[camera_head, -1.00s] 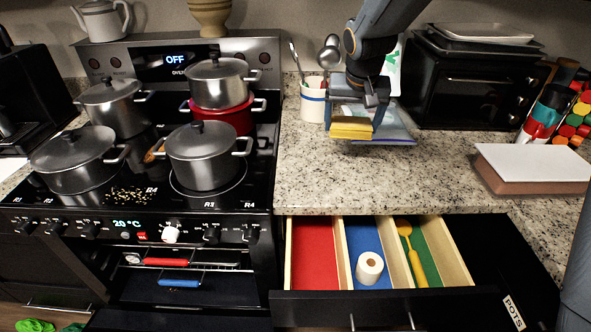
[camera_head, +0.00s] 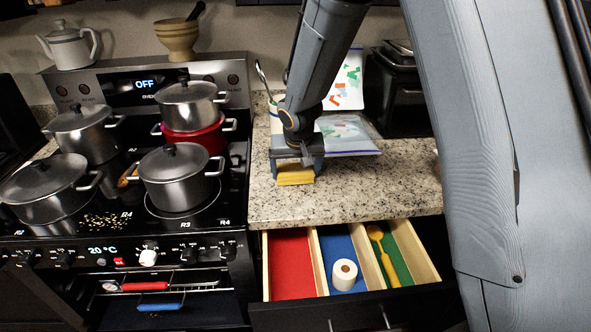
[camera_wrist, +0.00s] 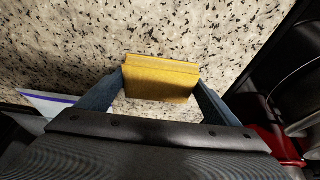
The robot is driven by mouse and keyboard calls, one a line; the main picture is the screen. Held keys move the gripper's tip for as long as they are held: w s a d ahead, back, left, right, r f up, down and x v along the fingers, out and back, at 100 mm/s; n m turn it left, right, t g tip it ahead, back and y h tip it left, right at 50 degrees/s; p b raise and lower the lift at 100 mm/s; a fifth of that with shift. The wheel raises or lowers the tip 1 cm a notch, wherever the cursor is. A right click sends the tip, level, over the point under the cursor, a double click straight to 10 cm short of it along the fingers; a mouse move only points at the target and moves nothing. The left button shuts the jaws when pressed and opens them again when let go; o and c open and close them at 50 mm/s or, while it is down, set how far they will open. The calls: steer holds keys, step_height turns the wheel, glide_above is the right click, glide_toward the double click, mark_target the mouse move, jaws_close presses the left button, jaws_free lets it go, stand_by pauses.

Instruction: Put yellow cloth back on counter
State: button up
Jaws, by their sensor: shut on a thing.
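The yellow cloth (camera_head: 296,174) is a folded, thick block. My gripper (camera_head: 297,163) is shut on it and points down over the speckled stone counter (camera_head: 370,190), near the stove side. In the wrist view the cloth (camera_wrist: 160,80) sits between the two fingers of my gripper (camera_wrist: 160,85), with the counter (camera_wrist: 60,45) behind it. I cannot tell whether the cloth touches the counter or hangs just above it.
An open drawer (camera_head: 352,295) with red, blue and green sections stands out below the counter. A stove (camera_head: 120,215) with several pots is at left. Plastic bags (camera_head: 345,135) lie behind my gripper. The counter front is clear.

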steer(key=shift+f, duration=0.2)
steer(key=o, duration=0.8)
steer(key=shift+o, duration=0.2)
steer(key=shift+r, duration=0.1)
steer(key=shift+r, duration=0.2)
steer(key=b+v, duration=0.3)
steer(key=v, duration=0.9)
steer(key=s+d+f+g, duration=0.1)
steer(key=s+d+f, duration=0.3)
steer(key=s, duration=0.6)
steer(key=s+d+f+g, duration=0.2)
steer(key=s+d+f, duration=0.1)
steer(key=s+d, duration=0.5)
steer(key=shift+s+d+f, duration=0.3)
steer(key=shift+s+f, duration=0.1)
steer(key=shift+s, duration=0.8)
